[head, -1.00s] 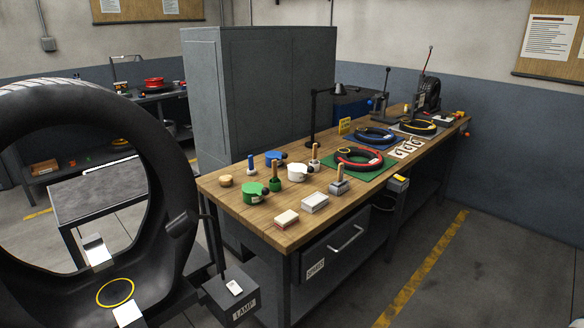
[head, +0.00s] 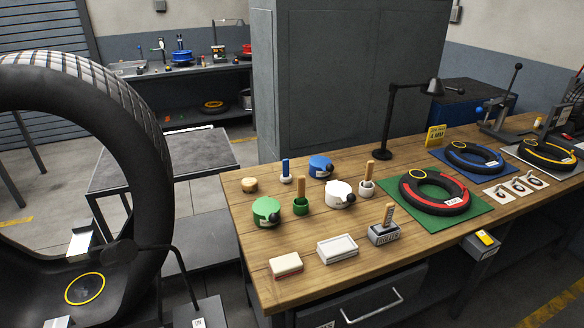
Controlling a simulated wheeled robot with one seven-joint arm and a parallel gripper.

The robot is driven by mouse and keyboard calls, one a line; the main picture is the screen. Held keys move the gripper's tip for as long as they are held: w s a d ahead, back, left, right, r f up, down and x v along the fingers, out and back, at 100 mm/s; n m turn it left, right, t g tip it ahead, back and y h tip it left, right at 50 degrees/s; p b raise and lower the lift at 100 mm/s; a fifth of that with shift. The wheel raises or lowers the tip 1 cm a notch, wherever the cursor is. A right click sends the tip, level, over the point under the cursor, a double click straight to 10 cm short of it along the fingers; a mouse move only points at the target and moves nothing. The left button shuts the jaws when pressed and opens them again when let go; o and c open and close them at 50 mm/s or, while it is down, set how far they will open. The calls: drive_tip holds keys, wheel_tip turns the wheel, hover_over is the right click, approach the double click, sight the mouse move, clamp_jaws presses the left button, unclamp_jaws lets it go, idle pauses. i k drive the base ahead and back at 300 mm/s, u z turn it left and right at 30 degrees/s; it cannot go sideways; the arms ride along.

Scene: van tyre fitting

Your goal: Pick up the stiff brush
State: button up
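Several handled tools that may be brushes stand on the wooden workbench (head: 320,283); I cannot tell for sure which is the stiff brush. A wooden handle rises from a green cup (head: 301,208), and another from a white cup (head: 367,190). A blue-handled piece with a white base (head: 286,170) stands upright behind the green cup. A wooden handle leans out of a grey labelled holder (head: 383,234) near the front. My gripper is not in view.
Green (head: 265,212), white (head: 340,195) and blue (head: 320,166) pots stand among the tools. Two blocks, one red-and-white (head: 286,265) and one white (head: 337,248), lie at the front. A large tyre (head: 150,150) stands at left. A black lamp (head: 391,115) rises behind.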

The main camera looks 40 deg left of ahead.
sight(249, 185)
drive_tip(key=u, duration=0.6)
drive_tip(key=i, duration=0.9)
drive_tip(key=u, duration=1.55)
drive_tip(key=i, duration=0.55)
drive_tip(key=u, duration=0.4)
